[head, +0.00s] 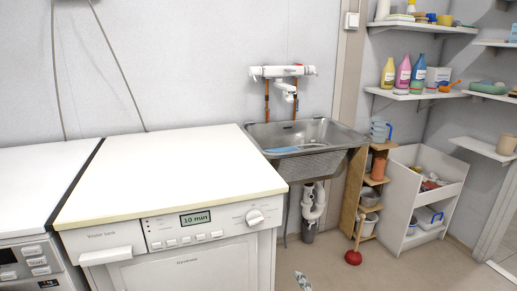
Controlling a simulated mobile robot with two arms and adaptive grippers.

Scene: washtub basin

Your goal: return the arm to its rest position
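Neither of my grippers shows in the head view, and no arm can be made out. The place in front of me holds a metal washtub basin (318,160) on the wall, with a blue item (284,149) at its left side. A white washing machine (190,250) with a cream-edged top (170,175) stands to the left of the basin. Its display reads 10 min. What my arms hold, if anything, cannot be seen.
Another white machine (28,190) stands at far left. A wooden shelf rack (354,190), a white open cabinet (402,190) and a red plunger (353,257) stand right of the basin. Wall shelves (420,27) hold bottles. A small grey-white thing (302,281), unclear, shows at the bottom edge.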

